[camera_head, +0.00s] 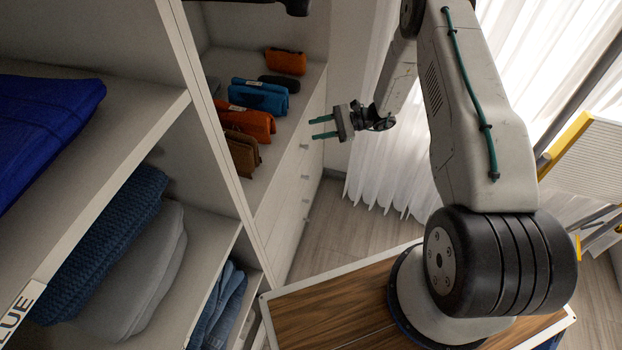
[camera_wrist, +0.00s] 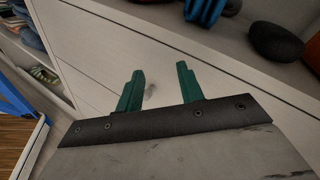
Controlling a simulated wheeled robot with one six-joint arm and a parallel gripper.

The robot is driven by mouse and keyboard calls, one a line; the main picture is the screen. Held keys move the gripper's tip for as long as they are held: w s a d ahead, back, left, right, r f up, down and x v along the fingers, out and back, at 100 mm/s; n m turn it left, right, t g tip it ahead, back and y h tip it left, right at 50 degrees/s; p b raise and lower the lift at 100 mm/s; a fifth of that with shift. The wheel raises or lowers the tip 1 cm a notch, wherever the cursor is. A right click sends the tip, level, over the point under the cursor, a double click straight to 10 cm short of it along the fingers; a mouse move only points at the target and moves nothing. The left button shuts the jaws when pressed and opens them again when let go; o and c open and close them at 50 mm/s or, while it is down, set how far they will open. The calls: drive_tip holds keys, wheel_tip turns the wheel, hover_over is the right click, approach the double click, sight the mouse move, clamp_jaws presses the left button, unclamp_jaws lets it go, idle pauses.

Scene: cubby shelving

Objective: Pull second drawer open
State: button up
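A stack of pale drawers (camera_head: 285,215) with small round knobs stands below the open shelf; the fronts look flush and shut. The second drawer's knob (camera_head: 304,175) shows below the top one. My gripper (camera_head: 313,128) is open and empty, its two teal fingers pointing left at the drawer fronts near the top of the stack. In the wrist view my gripper (camera_wrist: 160,72) has its fingers spread over a pale drawer front (camera_wrist: 105,93). A small greyish knob (camera_wrist: 150,91) shows between the fingers. I cannot tell which drawer this is, or whether the fingers touch it.
Folded orange, blue and brown items and a dark rounded one (camera_head: 279,84) lie on the shelf above the drawers. Folded clothes (camera_head: 140,270) fill the cubbies at left. A white curtain (camera_head: 385,175) hangs at right. Bare floor (camera_head: 335,225) lies before the drawers.

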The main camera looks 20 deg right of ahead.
drive_tip(key=s+d+f+m+t+h, duration=0.1)
drive_tip(key=s+f+m+t, duration=0.25)
drive_tip(key=f, duration=0.85)
drive_tip(key=s+d+f+m+t+h, duration=0.15)
drive_tip(key=f+m+t, duration=0.3)
drive_tip(key=f, duration=0.75)
drive_tip(key=x, duration=0.7)
drive_tip(key=shift+s+a+y, duration=0.2)
drive_tip(key=shift+y, duration=0.25)
clamp_jaws()
